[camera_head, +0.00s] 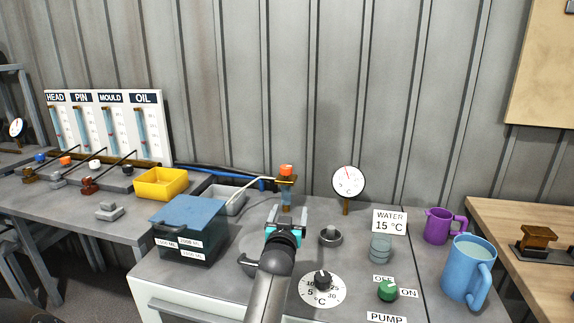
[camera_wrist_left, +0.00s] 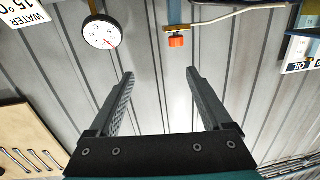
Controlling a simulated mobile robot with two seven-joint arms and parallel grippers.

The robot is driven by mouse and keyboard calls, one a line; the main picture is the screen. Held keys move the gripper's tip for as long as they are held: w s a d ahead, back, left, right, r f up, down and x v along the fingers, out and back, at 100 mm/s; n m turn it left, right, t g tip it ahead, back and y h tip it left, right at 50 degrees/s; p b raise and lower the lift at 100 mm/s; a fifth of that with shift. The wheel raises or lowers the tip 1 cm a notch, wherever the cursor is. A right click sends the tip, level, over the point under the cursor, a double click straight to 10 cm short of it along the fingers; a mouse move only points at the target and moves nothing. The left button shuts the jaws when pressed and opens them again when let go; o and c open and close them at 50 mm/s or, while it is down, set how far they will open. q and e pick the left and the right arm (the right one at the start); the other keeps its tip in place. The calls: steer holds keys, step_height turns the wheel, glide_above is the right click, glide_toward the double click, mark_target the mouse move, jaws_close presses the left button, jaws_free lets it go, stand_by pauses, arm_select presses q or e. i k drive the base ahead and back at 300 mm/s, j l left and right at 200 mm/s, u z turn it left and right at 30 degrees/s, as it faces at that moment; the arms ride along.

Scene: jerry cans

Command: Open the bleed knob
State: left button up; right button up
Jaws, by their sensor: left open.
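An orange knob (camera_head: 287,170) sits on top of a small brass fitting on a blue pipe, near the back of the grey bench. No label on it can be read, so I cannot confirm it is the bleed knob. It also shows in the left wrist view (camera_wrist_left: 177,41), beyond the fingers and a little right of centre; that view is upside down. My left gripper (camera_head: 288,213) is open and empty, in front of the orange knob and lower in the picture, apart from it. The gap between its fingers (camera_wrist_left: 160,78) is clear. My right gripper is not in view.
A round dial gauge (camera_head: 348,181) stands right of the knob. A blue-lidded tank (camera_head: 187,213) is at left, with a pale hose rising towards the fitting. A black temperature knob (camera_head: 322,279), green pump knob (camera_head: 388,290), blue jug (camera_head: 464,275) and purple jug (camera_head: 438,228) are to the right.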

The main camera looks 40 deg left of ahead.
mark_target(286, 170)
steer(key=i+j, duration=0.45)
steer(key=j, duration=0.25)
steer(key=i+j, duration=0.25)
steer(key=j+z, duration=0.05)
steer(key=j, duration=0.05)
